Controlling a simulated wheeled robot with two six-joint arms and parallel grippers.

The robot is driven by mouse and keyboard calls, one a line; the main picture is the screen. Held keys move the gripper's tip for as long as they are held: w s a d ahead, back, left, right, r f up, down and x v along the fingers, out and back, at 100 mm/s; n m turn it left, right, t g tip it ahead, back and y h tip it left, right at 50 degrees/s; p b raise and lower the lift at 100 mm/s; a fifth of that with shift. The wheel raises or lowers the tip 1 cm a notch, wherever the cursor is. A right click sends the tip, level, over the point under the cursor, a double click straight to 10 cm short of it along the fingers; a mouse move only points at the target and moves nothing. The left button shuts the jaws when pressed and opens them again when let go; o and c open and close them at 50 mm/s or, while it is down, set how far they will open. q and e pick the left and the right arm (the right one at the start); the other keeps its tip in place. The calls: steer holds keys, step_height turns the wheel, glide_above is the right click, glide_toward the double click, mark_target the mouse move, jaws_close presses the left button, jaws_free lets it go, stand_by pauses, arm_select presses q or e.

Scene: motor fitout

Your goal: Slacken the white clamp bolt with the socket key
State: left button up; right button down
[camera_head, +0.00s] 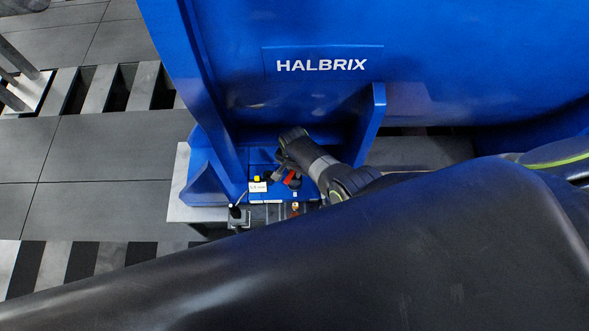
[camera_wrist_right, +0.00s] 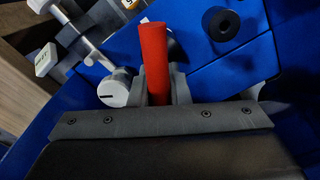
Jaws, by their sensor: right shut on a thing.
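My right gripper (camera_head: 285,170) reaches down from the right to the foot of the blue motor housing in the head view. In the right wrist view its fingers (camera_wrist_right: 161,88) are shut on a red rod-like handle (camera_wrist_right: 154,50), apparently the socket key's. The red handle also shows in the head view (camera_head: 291,178). A round white piece with a dark slot (camera_wrist_right: 115,88), possibly the clamp bolt's head, is just left of the fingers. The key's socket end is hidden, so I cannot tell whether it is on a bolt. My left gripper is not in view.
The blue housing (camera_head: 325,90) stands close behind and on both sides of the gripper. A white tag (camera_head: 257,187) and a yellow piece (camera_head: 257,178) are to its left. My dark arm link covers the foreground.

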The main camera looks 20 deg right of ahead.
steer(key=shift+f+b, duration=0.55)
steer(key=shift+f, duration=0.1)
stand_by(0.3)
steer(key=shift+n, duration=1.4)
steer(key=shift+n+p, duration=0.35)
steer(key=shift+n, duration=1.05)
